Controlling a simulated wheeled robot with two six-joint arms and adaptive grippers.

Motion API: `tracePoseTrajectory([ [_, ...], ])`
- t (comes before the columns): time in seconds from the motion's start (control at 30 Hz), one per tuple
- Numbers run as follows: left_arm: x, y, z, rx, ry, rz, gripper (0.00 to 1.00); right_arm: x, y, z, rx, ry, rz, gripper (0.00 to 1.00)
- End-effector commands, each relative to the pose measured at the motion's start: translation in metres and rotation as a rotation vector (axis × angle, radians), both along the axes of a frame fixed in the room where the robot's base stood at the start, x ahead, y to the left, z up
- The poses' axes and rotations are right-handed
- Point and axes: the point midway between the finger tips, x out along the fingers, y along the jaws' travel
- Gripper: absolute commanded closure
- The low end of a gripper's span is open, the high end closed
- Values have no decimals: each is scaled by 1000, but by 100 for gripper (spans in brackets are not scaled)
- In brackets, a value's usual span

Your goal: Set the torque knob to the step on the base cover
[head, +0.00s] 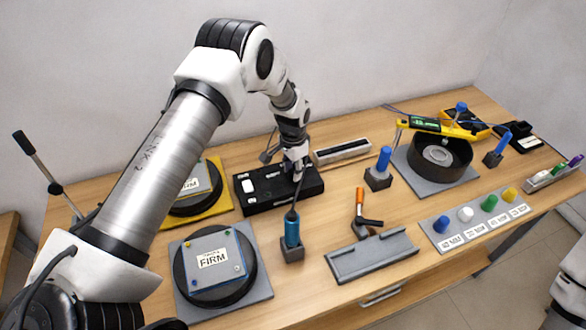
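A black control box (262,200) with a white button stands at the back centre; a cable runs from it to a blue-handled tool (291,230) upright in a grey holder. My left gripper (297,172) is down at the right part of this box. It hides what lies beneath, so I cannot make out a knob or whether the fingers are shut. A clear cover labelled FIRM (213,258) with coloured dots lies on a black round base on a grey plate. A second labelled cover (196,178) on a yellow plate is partly behind my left arm. My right gripper is not in view.
A grey strip (475,220) carries blue, white, green and yellow pegs above torque labels. A grey tray (372,257) lies at the front. A black ring (439,158) with a yellow display tool (440,126) above it stands at right. Blue-topped holders (378,170) stand nearby.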

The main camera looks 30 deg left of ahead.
Motion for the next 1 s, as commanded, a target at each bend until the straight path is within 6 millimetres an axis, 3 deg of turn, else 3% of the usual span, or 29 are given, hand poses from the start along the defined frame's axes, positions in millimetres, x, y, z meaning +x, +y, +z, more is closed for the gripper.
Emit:
tracePoseTrajectory([
  [0.07, -1, 0, 0, -1, 2, 1, 100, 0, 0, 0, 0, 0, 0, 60],
  [0.57, -2, -1, -3, -1, 6, 70, 100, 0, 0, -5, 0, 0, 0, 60],
  [1.0, -3, -1, -5, -1, 8, 405, 100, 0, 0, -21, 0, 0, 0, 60],
])
